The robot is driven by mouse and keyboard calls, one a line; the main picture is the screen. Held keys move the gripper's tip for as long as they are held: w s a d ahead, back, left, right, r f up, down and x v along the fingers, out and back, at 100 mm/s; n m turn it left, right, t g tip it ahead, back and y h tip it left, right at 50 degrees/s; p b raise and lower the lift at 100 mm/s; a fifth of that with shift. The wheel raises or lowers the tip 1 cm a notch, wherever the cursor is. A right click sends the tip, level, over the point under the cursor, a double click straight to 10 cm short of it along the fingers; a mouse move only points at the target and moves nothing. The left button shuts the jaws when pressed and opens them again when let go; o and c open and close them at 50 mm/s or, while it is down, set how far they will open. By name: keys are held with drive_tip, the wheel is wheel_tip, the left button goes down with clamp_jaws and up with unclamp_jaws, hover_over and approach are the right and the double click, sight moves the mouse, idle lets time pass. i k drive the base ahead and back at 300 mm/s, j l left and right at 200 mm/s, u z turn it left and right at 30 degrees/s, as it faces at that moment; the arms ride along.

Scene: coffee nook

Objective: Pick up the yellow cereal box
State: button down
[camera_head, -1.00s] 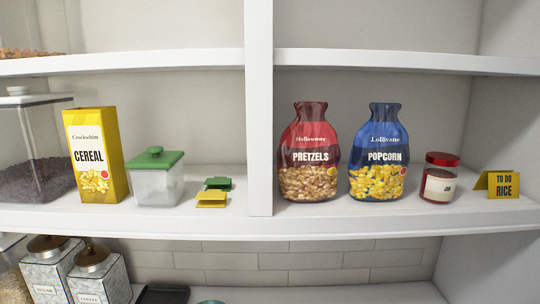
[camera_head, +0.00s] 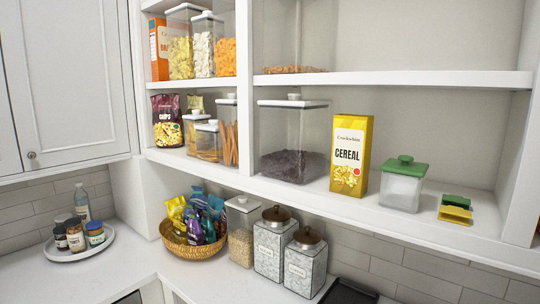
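The yellow cereal box (camera_head: 350,155) stands upright on the middle shelf (camera_head: 330,198), right of centre in the head view. Its front carries a white panel with the word CEREAL and a picture of yellow flakes. A large clear container with dark contents (camera_head: 293,150) stands to its left. A clear jar with a green lid (camera_head: 403,184) stands to its right, with a small gap between. My gripper is not in view.
Green and yellow clips or sponges (camera_head: 455,209) lie right of the jar. A white divider (camera_head: 524,190) is at the far right. An upper shelf (camera_head: 400,82) runs above the box. Below are canisters (camera_head: 274,246), a snack basket (camera_head: 188,249) and a tray of jars (camera_head: 78,254).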

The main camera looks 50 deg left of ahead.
sight(353, 134)
drive_tip(key=j+u, duration=0.1)
drive_tip(key=u, duration=1.2)
